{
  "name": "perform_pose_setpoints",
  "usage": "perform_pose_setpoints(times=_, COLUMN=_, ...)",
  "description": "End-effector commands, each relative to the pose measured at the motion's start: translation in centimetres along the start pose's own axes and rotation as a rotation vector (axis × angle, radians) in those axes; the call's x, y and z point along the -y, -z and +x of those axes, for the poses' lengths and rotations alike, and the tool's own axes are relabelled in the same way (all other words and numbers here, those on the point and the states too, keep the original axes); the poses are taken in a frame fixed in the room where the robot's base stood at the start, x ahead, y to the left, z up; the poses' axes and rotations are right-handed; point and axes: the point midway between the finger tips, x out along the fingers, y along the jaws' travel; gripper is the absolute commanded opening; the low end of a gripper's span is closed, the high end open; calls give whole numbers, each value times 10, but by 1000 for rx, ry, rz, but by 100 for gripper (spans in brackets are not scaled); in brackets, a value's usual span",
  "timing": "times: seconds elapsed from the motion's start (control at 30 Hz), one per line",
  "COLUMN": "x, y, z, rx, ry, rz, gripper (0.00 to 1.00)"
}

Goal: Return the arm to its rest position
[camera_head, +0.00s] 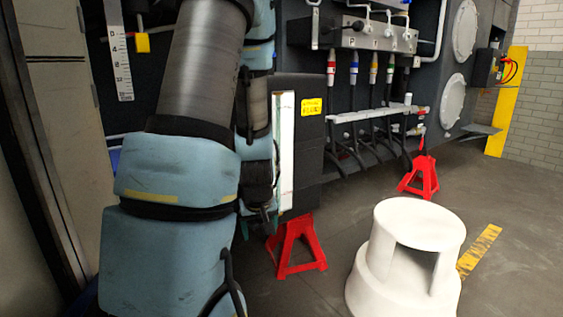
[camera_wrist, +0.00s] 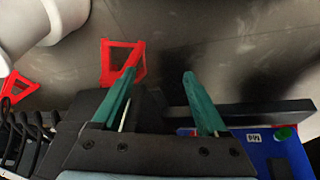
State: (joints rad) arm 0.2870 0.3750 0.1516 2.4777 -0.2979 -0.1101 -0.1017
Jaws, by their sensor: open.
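My gripper (camera_wrist: 160,78) shows in the wrist view, with its two green fingers spread apart and nothing between them. Beyond the left fingertip is a red jack stand (camera_wrist: 112,62) on the grey floor. In the head view my blue arm fills the left half, in front of the dark chassis (camera_head: 312,140). My gripper cannot be made out clearly there, behind the arm links.
A white step stool (camera_head: 402,285) stands on the floor at right. Red jack stands are near the chassis, one (camera_head: 297,247) close to my arm and one (camera_head: 421,178) farther back. Hoses and valves line the chassis. A dark bar (camera_wrist: 245,113) lies right of my fingers.

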Motion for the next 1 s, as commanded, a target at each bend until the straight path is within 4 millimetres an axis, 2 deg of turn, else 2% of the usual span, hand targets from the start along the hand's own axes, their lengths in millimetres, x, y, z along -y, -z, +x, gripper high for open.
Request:
perform_pose_setpoints(times=0.03, x=0, y=-6, z=-18, rx=35, ry=-22, rz=37, gripper=76)
perform_pose_setpoints(times=0.1, x=1, y=-18, z=-37, rx=91, ry=-39, rz=96, gripper=76)
perform_pose_setpoints(times=0.47, x=31, y=-66, z=-117, rx=273, ry=-20, rz=349, gripper=76)
perform_pose_setpoints(times=0.5, x=28, y=-59, z=-129, rx=274, ry=-22, rz=345, gripper=76)
perform_pose_setpoints(times=0.77, x=24, y=-38, z=-175, rx=273, ry=-23, rz=341, gripper=76)
perform_pose_setpoints(times=1.0, x=19, y=-10, z=-240, rx=273, ry=-24, rz=340, gripper=76)
